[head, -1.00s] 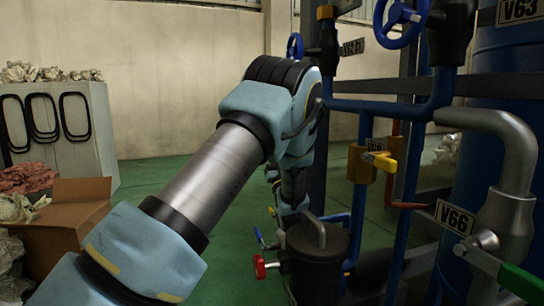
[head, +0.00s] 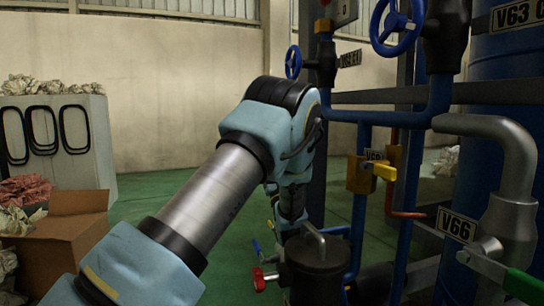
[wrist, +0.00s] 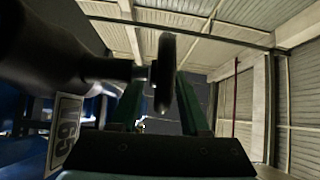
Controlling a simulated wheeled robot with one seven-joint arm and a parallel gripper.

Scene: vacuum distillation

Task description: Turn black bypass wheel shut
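The black wheel (wrist: 166,72) shows edge-on in the wrist view, as a thin upright disc. Its stem runs left into a large dark valve body (wrist: 40,45). My gripper (wrist: 163,98) has two dark green fingers, apart, one on each side of the wheel. The wheel's rim lies close to the right finger, with a gap on the left. I cannot tell whether either finger touches it. A tag reading V65 (wrist: 62,132) is at lower left. In the head view my arm hides the gripper, and I cannot make out the black wheel there.
In the head view, blue pipes, a blue handwheel (head: 397,25), a smaller blue wheel (head: 293,62) and a yellow-handled valve (head: 382,171) crowd the right. A dark round vessel (head: 316,262) stands below my wrist. A cardboard box (head: 65,240) is at left; green floor (head: 160,187) is free.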

